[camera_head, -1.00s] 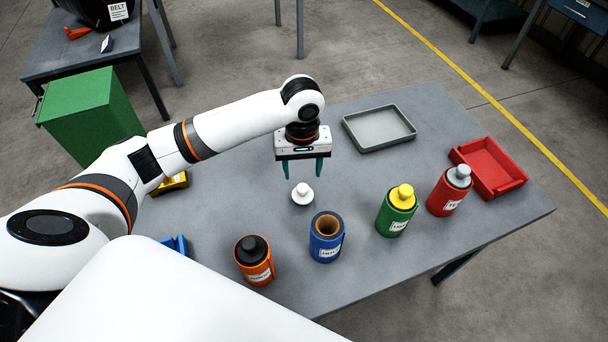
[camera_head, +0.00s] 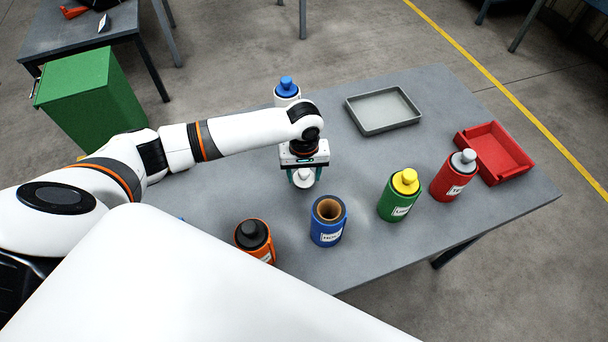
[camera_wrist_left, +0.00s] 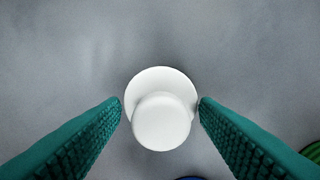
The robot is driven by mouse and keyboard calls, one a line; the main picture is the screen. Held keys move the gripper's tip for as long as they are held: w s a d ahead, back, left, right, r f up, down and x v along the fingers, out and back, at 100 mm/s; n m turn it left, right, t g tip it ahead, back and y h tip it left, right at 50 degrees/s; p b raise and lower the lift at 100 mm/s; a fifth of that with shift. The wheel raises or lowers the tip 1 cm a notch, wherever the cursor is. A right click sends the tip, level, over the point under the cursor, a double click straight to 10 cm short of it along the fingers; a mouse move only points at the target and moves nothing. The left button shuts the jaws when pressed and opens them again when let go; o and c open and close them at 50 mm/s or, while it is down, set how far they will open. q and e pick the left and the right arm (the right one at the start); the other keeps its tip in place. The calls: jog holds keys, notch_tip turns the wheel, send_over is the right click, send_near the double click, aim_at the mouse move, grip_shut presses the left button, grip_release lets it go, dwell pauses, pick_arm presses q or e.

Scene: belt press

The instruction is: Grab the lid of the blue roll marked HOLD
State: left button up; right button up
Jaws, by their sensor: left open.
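The blue roll (camera_head: 328,226) with a label that seems to read HOLD stands upright on the table, its brown hollow top uncovered. A white knobbed lid (camera_head: 303,178) lies on the table behind the roll, knob up. My left gripper (camera_head: 303,180) is over this lid, pointing down. In the left wrist view the white lid (camera_wrist_left: 160,108) sits between the two green fingertips (camera_wrist_left: 160,108), which are open on either side of it. Whether the fingertips touch it I cannot tell. My right gripper is not in view.
An orange roll with a black lid (camera_head: 253,236) stands at left, a green roll with a yellow lid (camera_head: 400,197) and a red roll with a grey lid (camera_head: 454,177) at right. A white roll with a blue lid (camera_head: 287,92), a grey tray (camera_head: 384,128) and a red bin (camera_head: 495,175) are also there.

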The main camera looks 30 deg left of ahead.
aim_at(304, 171)
pick_arm(q)
jog(key=shift+f, duration=0.95)
jog(key=shift+c, duration=0.5)
jog(key=c, duration=0.5)
notch_tip(304, 171, up, 10)
jog(key=shift+r, duration=0.1)
